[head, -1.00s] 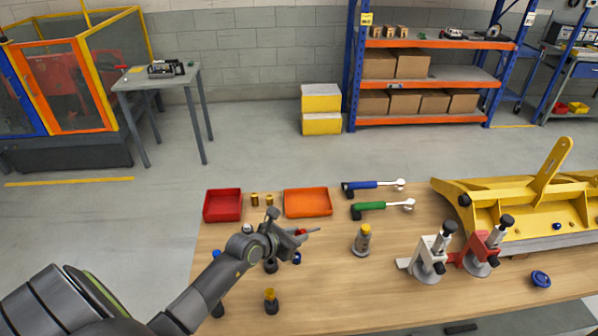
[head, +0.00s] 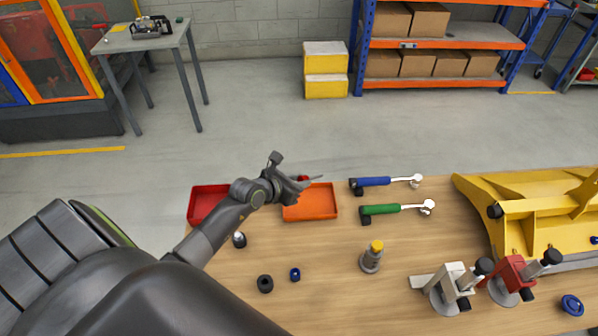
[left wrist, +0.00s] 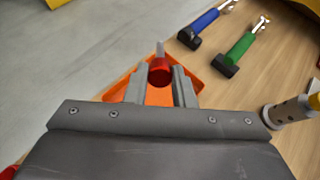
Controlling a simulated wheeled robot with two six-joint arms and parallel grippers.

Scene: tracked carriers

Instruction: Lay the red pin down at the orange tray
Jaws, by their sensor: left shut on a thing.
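My left gripper (head: 300,184) is shut on the red pin (head: 304,178), which has a red head and a thin grey shank. In the left wrist view the red pin (left wrist: 160,71) sits between the two fingers, shank pointing away. The orange tray (head: 312,210) lies on the table's back part, and the gripper is over its back left part. The tray also shows behind the fingers in the left wrist view (left wrist: 119,87). The pin appears above the tray; the exact gap cannot be told. My right gripper is not in view.
A red tray (head: 204,205) is left of the orange one, partly behind my arm. A blue-handled tool (head: 375,182) and a green-handled tool (head: 385,209) lie to the right. A grey post with a yellow top (head: 371,258) stands in front. Clamps (head: 453,287) stand front right.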

